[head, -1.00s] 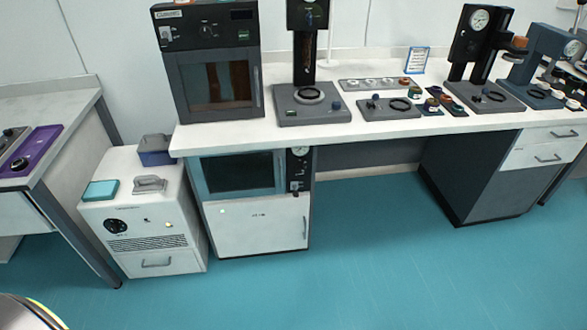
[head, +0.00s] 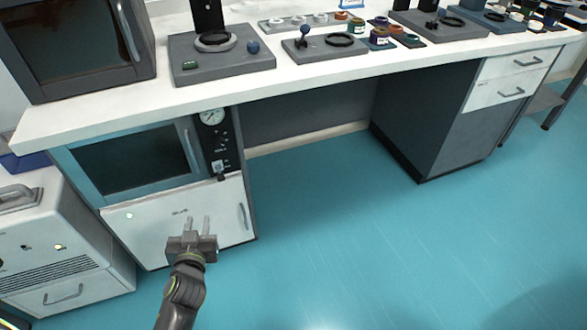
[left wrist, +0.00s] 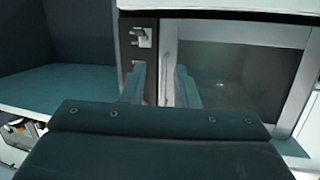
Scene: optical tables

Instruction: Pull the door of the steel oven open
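The steel oven (head: 88,190) is built in under the bench, with a steel-blue framed door, a dark window (head: 130,160) and an upright bar handle (head: 191,150) at the door's right edge. The door looks shut. My left gripper (head: 198,224) is open and empty, in front of the white panel below the oven and below the handle in the picture. In the left wrist view, the two fingers (left wrist: 163,88) stand apart, with the door handle (left wrist: 168,62) showing between them, farther off. I cannot tell the exact distance. My right gripper is not in view.
A control panel with a gauge (head: 212,117) and a knob is right of the door. A white lower cabinet (head: 150,225) has its own handle. A white unit (head: 60,240) stands at left. The bench top (head: 110,105) overhangs above. Blue floor (head: 350,240) is clear at right.

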